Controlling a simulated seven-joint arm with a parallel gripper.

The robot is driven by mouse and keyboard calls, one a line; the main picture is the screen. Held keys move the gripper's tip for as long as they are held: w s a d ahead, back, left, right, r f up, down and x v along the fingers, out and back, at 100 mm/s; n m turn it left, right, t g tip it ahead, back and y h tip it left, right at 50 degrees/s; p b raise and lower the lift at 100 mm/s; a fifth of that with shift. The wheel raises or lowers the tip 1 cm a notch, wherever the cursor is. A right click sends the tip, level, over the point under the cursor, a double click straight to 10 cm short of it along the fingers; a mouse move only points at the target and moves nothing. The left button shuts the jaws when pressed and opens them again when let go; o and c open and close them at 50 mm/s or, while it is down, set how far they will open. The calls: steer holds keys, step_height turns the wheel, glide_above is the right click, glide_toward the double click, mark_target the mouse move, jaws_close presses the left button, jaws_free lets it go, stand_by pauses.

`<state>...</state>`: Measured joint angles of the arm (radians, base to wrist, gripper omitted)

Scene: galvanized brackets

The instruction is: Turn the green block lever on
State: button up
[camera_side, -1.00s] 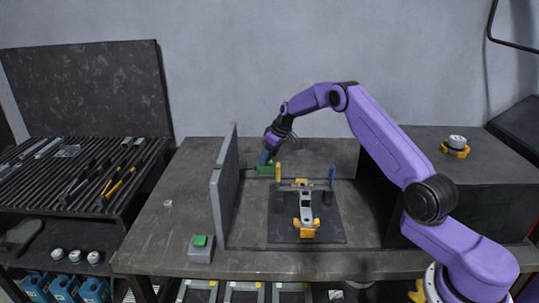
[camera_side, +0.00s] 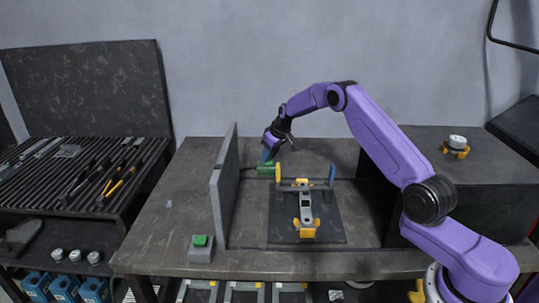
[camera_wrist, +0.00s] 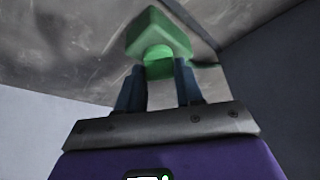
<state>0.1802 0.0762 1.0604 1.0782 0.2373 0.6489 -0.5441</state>
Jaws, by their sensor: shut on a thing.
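The green block (camera_side: 264,170) sits on the table near the back, just right of the upright grey panel. In the wrist view the green block (camera_wrist: 158,32) is at the top, with a rounded green lever (camera_wrist: 159,62) coming out of it toward me. My gripper (camera_side: 267,157) reaches down to the block from above, and its blue fingers (camera_wrist: 160,75) stand on either side of the lever. The fingers are shut on the lever. In the side view the lever is mostly hidden by my gripper.
The upright grey panel (camera_side: 223,190) stands close left of the block. A grey and yellow bracket fixture (camera_side: 305,203) on a dark plate (camera_side: 330,228) is in front and right. A grey box with a green button (camera_side: 200,241) is at the front left.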

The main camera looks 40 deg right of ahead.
steer(key=m+h, duration=0.1)
steer(key=m, duration=0.1)
steer(key=m+h, duration=0.1)
steer(key=m, duration=0.2)
steer(key=shift+a, duration=0.15)
steer(key=m+h, duration=0.1)
steer(key=m, duration=0.1)
steer(key=m+g+h, duration=0.1)
steer(key=m, duration=0.2)
steer(key=shift+w+a+m, duration=0.1)
steer(key=shift+m, duration=0.2)
stand_by(0.3)
steer(key=o, duration=1.1)
steer(key=shift+g, duration=0.3)
steer(key=shift+c, duration=0.2)
steer(key=v, duration=1.7)
steer(key=shift+r, duration=0.2)
